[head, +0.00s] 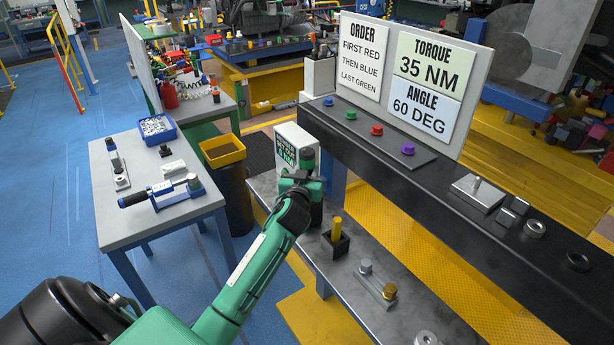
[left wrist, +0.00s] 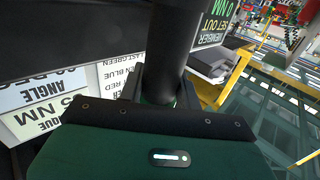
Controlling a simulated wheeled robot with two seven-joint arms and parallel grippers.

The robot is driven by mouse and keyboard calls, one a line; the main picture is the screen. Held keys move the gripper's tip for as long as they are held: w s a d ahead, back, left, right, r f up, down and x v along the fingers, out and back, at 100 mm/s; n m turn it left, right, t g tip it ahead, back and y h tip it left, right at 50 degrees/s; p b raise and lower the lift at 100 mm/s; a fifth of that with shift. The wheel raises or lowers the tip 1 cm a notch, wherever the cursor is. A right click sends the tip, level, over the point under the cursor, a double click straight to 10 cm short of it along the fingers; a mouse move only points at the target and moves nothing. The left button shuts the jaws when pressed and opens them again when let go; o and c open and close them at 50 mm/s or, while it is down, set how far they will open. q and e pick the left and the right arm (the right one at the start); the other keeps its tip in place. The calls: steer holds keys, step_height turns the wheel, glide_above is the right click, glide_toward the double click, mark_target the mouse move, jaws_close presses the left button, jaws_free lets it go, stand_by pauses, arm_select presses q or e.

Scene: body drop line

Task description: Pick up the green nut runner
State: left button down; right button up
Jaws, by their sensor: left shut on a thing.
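In the left wrist view, the black body of the nut runner (left wrist: 172,50) stands between the jaws, with a bit of green low down at the jaws (left wrist: 160,103). The gripper hides part of the tool, and I cannot tell whether its foot touches the bench. My right gripper is not in view.
A black holder with a yellow-topped piece (head: 337,230) and a bolt plate (head: 375,283) stand on the grey bench (head: 350,262). A black rail with coloured knobs (head: 376,130) runs behind. A side table (head: 108,212) and yellow bin (head: 222,150) stand left.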

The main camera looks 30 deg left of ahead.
arm_select(q)
step_height(320, 180, up, 20)
steer(key=b, duration=0.4)
steer(key=shift+r, duration=0.15)
stand_by(0.4)
steer(key=c, duration=1.8)
jaws_free()
jaws_close()
